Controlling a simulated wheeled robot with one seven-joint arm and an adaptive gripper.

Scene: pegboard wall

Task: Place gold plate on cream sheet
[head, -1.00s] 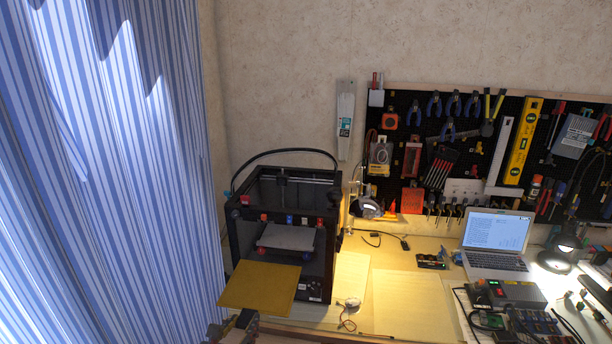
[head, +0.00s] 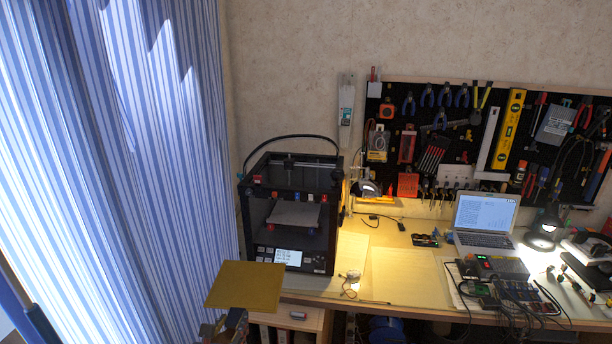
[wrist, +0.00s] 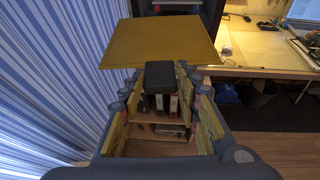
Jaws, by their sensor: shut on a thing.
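The gold plate (head: 245,287) is a flat square held out level in front of the 3D printer, off the desk's front left corner. My gripper (head: 232,318), at the bottom of the head view, is shut on its near edge. In the wrist view the plate (wrist: 165,42) spans the top, with a dark block (wrist: 160,75) at its near edge between my fingers. A pale cream sheet (head: 403,273) lies flat on the desk right of the printer. A narrower similar sheet (head: 350,257) lies to its left. I cannot tell which the task means.
The black 3D printer (head: 290,215) stands at the desk's left end. A small round part with wires (head: 352,281) lies by the front edge. A laptop (head: 485,222), lamp (head: 543,230) and electronics (head: 495,268) fill the right. Shelves (head: 305,320) stand below; a striped curtain (head: 120,170) hangs left.

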